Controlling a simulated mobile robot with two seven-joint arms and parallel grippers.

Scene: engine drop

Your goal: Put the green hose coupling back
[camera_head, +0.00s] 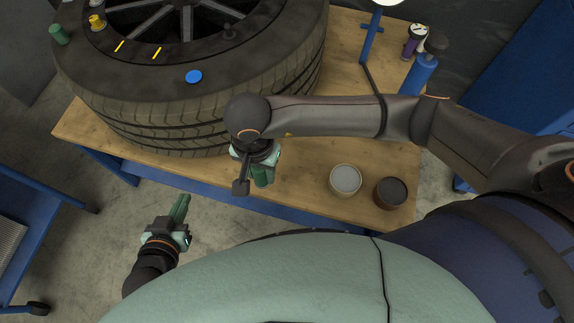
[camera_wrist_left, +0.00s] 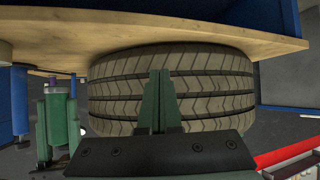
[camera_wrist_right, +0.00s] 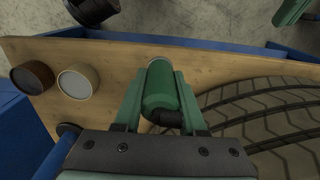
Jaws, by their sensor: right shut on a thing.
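The green hose coupling (camera_head: 262,177) is a dark green cylinder, with a black bent part at its lower end in the right wrist view (camera_wrist_right: 160,85). My right gripper (camera_head: 258,168) is shut on it, one finger on each side, above the front edge of the wooden bench. The held coupling also shows at the left of the left wrist view (camera_wrist_left: 60,118). My left gripper (camera_head: 182,205) is shut and empty, low in front of the bench, its fingers together in the left wrist view (camera_wrist_left: 160,95).
A big tyre (camera_head: 200,110) lies on the bench (camera_head: 310,165). On it are another green cylinder (camera_head: 58,34), a yellow fitting (camera_head: 96,22) and a blue disc (camera_head: 194,77). Two round pots (camera_head: 345,179) (camera_head: 391,193) stand right of my right gripper. A blue bottle (camera_head: 421,75) stands behind.

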